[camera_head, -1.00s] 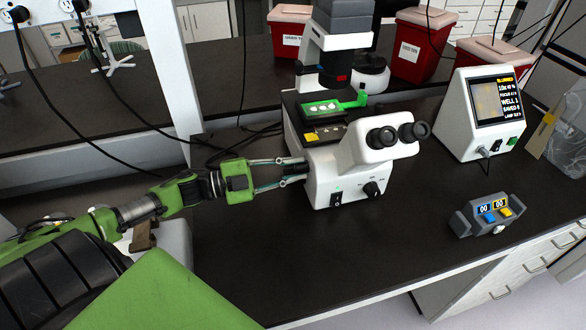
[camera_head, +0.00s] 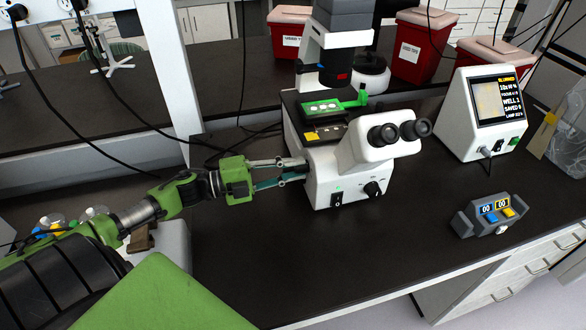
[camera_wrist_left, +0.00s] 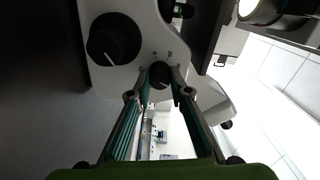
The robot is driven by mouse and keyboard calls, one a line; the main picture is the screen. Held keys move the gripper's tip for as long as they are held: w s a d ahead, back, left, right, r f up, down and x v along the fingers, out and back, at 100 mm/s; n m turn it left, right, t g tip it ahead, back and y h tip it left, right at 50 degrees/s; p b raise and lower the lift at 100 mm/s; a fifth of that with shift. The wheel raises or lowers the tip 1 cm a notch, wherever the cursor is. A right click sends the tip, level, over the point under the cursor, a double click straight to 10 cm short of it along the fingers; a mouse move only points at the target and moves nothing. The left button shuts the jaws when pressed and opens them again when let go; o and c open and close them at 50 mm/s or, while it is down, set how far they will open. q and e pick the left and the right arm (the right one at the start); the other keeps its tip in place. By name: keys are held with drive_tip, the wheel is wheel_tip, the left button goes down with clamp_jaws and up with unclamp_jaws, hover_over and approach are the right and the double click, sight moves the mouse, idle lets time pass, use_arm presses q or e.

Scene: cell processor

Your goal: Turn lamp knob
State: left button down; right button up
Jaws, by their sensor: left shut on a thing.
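The white microscope (camera_head: 348,170) stands on the dark bench. My left gripper (camera_head: 303,168) is at its left side, fingers pointing right. In the left wrist view, the left gripper's fingertips (camera_wrist_left: 160,82) are closed around a small dark knob (camera_wrist_left: 160,72) on the white side. A larger dark knob (camera_wrist_left: 113,38) with a white mark is beside it, apart from the fingers. Small markings near the knobs are too small to read. A dark dial (camera_head: 373,188) and a switch are on the microscope's front, untouched. My right gripper is not in view.
A monitor box (camera_head: 483,110) with a lamp readout stands at the right. A grey control box (camera_head: 486,214) with blue and yellow buttons sits at the front right. Red bins (camera_head: 422,48) stand behind. The bench in front of the microscope is clear.

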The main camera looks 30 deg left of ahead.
use_arm(q)
drive_tip(key=c, duration=1.8)
unclamp_jaws()
drive_tip(key=shift+c, duration=0.2)
drive_tip(key=v, duration=1.2)
drive_tip(key=shift+f, duration=0.1)
